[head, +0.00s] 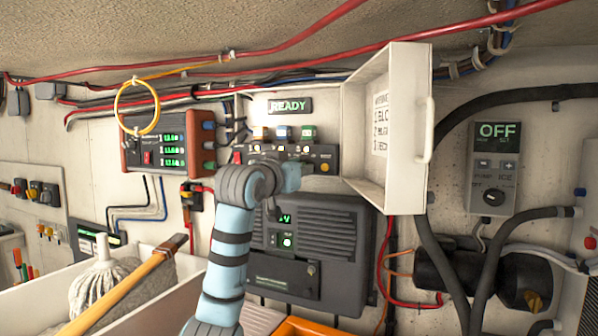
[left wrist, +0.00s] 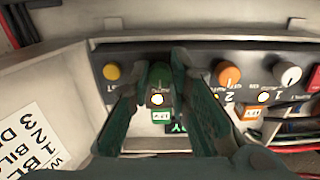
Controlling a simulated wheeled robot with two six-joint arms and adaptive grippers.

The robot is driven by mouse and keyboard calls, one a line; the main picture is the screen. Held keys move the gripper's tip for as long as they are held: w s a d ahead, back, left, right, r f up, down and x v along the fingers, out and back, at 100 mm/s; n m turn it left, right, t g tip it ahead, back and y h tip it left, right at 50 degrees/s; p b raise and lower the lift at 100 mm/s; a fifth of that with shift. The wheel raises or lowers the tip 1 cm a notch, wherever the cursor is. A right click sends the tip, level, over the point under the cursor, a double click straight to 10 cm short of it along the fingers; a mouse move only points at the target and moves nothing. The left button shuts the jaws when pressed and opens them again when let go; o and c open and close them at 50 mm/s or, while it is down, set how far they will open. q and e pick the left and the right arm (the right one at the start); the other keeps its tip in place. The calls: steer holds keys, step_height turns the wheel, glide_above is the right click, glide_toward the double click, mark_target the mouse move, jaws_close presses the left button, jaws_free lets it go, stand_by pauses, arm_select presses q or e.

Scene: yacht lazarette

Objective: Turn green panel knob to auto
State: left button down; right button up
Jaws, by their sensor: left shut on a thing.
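The dark knob panel (head: 325,152) is on the wall in the middle of the head view. It also shows upside down in the left wrist view (left wrist: 190,62). The green knob (left wrist: 160,74) sits between the fingers of my left gripper (left wrist: 166,82), which is shut on it. A lit round lamp and a small label sit just below the knob in that view. Which mark the knob points to is too small to tell. In the head view my left gripper (head: 290,178) reaches the panel and hides its lower middle. My right gripper is in neither view.
Beside the green knob are an orange knob (left wrist: 228,75), a white knob (left wrist: 288,73) and a yellow button (left wrist: 111,72). A READY sign (head: 290,105) is above the panel. An open white cabinet door (head: 408,125) juts out close at right. A grey unit (head: 345,235) is below.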

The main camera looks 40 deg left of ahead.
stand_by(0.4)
arm_select(q)
steer(key=c, duration=1.5)
jaws_free()
steer(key=v, duration=1.2)
steer(key=shift+w, duration=0.1)
